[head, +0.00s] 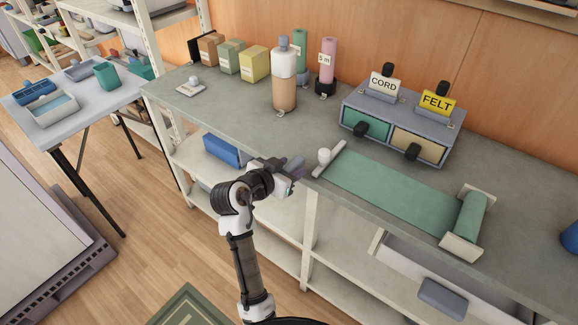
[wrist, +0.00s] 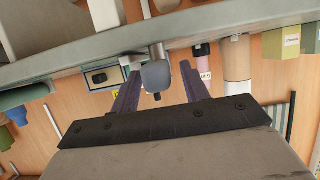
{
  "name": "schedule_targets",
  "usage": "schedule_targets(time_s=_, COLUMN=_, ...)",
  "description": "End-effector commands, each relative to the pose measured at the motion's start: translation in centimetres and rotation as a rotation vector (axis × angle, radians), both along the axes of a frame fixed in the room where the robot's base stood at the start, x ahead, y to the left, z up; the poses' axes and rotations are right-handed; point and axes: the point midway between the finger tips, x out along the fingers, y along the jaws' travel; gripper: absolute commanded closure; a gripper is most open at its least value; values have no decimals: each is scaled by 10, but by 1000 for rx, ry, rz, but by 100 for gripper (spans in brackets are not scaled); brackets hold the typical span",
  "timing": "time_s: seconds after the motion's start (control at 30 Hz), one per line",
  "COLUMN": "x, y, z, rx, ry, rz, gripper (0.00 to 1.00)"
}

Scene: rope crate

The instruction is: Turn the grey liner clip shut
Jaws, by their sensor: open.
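My gripper (head: 297,168) is at the front edge of the workbench, its fingers pointing towards a small pale knob (head: 324,156) by the left end of the green mat (head: 390,188). In the wrist view, a rounded grey knob (wrist: 155,75) on a short pale post shows between the fingertips of my open gripper (wrist: 157,70), with a gap on each side. It appears to be the same knob, and likely the liner clip. I cannot tell how far the fingers reach around it. Nothing is held.
A pale bar (head: 330,160) lies across the mat's left end; a green roll (head: 471,214) sits at its right end. A drawer unit (head: 402,122) with CORD and FELT cards stands behind. A tan bottle (head: 285,90) is further left. Bare bench top lies left of the knob.

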Motion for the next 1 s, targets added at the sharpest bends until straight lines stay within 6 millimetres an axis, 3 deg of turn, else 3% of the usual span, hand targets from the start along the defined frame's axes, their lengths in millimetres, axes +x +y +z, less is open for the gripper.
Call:
schedule_targets(time_s=0.23, x=1, y=0, z=0, rx=0, ry=0, rz=0, gripper=55)
schedule_targets(time_s=0.6, x=0, y=0, z=0, rx=0, ry=0, rz=0, gripper=100)
schedule_targets(time_s=1.0, x=3, y=-1, z=0, rx=0, ry=0, rz=12, gripper=100)
